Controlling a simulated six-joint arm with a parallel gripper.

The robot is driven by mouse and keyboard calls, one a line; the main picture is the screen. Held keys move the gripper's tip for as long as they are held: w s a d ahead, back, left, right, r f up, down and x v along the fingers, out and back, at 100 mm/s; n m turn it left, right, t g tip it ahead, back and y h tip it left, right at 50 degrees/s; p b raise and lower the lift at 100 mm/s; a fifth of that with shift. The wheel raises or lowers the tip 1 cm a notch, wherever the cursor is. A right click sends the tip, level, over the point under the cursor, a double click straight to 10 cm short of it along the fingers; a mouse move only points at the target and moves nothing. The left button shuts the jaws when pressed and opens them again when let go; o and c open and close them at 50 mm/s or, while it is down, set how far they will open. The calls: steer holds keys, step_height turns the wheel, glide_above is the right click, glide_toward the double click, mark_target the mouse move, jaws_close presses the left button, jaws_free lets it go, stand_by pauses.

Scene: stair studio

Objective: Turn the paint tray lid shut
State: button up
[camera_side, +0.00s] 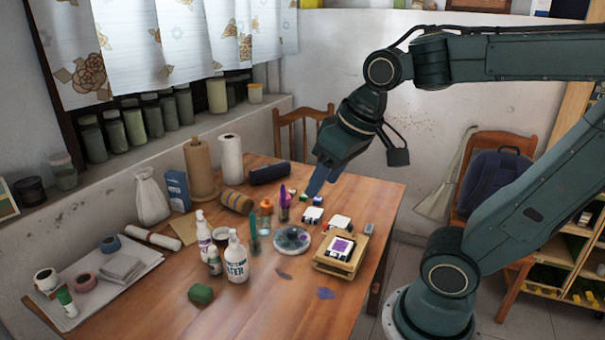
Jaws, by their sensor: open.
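My gripper (321,184) is open and empty. It points down and to the left, above the far right part of the wooden table. Small white-topped boxes (312,215) lie below it, one with a tilted white flap (341,221) to its right. A white square piece with a purple patch (340,248) rests on a light wooden stand (350,267). A round grey palette (292,239) with paint dabs lies left of the stand. Which of these is the paint tray, and how its lid stands, is too small to tell.
White bottles (236,259) and a dark green upright piece (254,236) stand left of the palette. Paper rolls (231,158) and a dark blue roll (270,172) are at the back. A green block (200,294) lies in front. The table's front right is mostly clear.

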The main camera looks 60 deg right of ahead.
steer(key=w+d+f+m+g, duration=0.1)
steer(key=w+d+m, duration=0.2)
steer(key=w+d, duration=0.35)
steer(key=m+g, duration=0.3)
steer(key=m, duration=0.6)
glide_above(292, 230)
step_height(292, 230, down, 18)
steer(key=shift+s+f+y, duration=0.1)
steer(key=shift+s+y, duration=0.2)
steer(key=shift+f, duration=0.1)
steer(key=shift+w+a+f, duration=0.1)
steer(key=shift+f, duration=3.3)
steer(key=shift+w+f, duration=0.1)
steer(key=shift+f, duration=3.25)
steer(key=shift+c, duration=0.4)
steer(key=c, duration=0.9)
